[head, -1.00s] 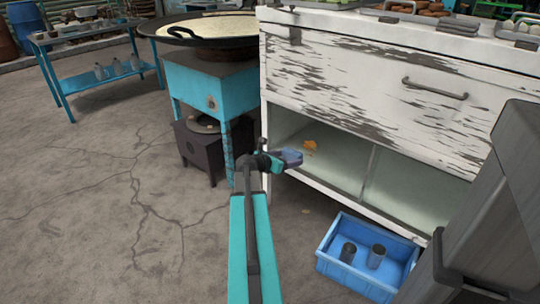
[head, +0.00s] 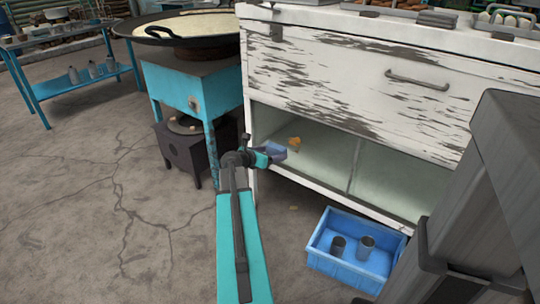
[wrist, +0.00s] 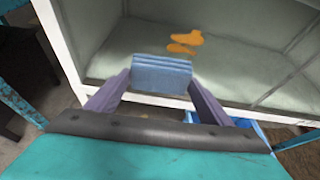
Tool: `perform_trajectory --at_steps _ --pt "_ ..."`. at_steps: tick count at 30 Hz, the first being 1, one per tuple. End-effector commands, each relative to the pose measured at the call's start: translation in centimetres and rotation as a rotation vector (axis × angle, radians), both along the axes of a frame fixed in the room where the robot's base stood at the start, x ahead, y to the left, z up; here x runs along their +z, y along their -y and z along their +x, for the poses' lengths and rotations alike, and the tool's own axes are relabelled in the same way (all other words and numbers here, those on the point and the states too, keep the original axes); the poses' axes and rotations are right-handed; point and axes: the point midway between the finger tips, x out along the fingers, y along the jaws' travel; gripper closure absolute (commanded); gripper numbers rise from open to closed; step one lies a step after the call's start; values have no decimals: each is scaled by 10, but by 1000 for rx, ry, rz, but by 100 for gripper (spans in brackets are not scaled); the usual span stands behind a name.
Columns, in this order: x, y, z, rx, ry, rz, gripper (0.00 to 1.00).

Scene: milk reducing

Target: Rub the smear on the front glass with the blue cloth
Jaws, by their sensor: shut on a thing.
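The smear (head: 294,141) is an orange-yellow patch on the left pane of the front glass (head: 325,155), low on the white cabinet. It also shows in the wrist view (wrist: 187,41), just beyond the cloth. My gripper (head: 272,152) is shut on the folded blue cloth (wrist: 161,75), held between its two fingers. In the head view the cloth (head: 277,151) is slightly left of and below the smear. In the wrist view a strip of glass shows between cloth and smear. I cannot tell whether the cloth touches the glass.
A blue crate (head: 345,272) with two metal cups stands on the ground before the cabinet. A teal stove stand (head: 195,90) with a wide pan (head: 190,27) is at left. A large grey body (head: 465,190) fills the right side. Open ground lies at left.

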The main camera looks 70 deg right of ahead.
Motion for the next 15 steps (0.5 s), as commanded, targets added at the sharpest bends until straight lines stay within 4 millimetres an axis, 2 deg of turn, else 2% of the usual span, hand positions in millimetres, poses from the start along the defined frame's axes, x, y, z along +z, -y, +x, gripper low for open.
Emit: perform_trajectory --at_steps 15 --pt "-1 38 -8 1 -1 -1 44"
